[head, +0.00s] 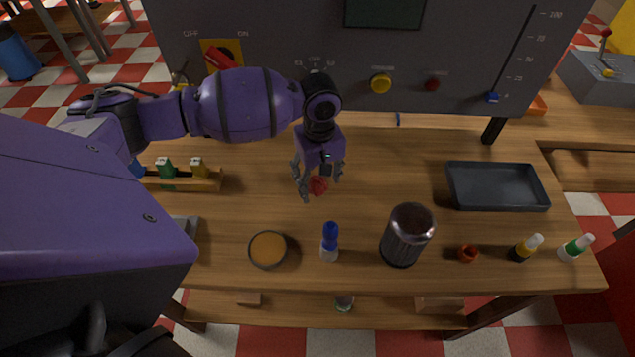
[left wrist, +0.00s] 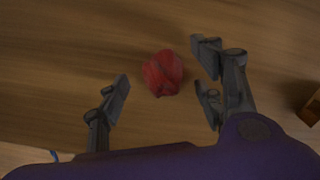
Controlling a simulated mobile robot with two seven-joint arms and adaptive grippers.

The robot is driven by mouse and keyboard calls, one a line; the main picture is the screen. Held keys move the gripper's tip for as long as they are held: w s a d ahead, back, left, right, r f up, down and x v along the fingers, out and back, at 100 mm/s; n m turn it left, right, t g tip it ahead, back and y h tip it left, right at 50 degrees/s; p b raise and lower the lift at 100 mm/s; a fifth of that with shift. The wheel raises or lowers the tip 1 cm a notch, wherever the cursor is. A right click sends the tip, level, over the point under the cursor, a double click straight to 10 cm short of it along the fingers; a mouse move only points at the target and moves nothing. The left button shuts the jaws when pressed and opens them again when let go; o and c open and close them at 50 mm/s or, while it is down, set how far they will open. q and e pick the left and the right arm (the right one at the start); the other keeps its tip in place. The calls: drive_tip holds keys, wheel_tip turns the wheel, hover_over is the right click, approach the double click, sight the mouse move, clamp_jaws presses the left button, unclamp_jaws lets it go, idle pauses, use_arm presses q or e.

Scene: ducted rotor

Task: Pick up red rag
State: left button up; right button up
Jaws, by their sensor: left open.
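The red rag (head: 318,186) is a small crumpled lump on the wooden table, near its middle. In the left wrist view the rag (left wrist: 162,73) lies between and a little beyond the fingertips. My left gripper (head: 317,184) is open above it, pointing down. Its fingers (left wrist: 163,90) stand on either side in the wrist view, apart from the rag, with nothing held. In the head view the fingers partly frame the rag. The gap in height between fingertips and rag is hard to judge. My right gripper is not in view.
A blue-capped bottle (head: 329,242), a bowl (head: 267,250) and a dark metal canister (head: 407,235) stand in front. A black tray (head: 497,186) lies at right. A grey control panel (head: 330,50) rises behind. A wooden rack (head: 206,180) stands left.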

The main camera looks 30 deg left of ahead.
use_arm(q)
drive_tip(key=c, duration=1.1)
wheel_tip(320, 180, up, 10)
drive_tip(key=shift+p, duration=0.4)
drive_tip(key=shift+c, duration=0.2)
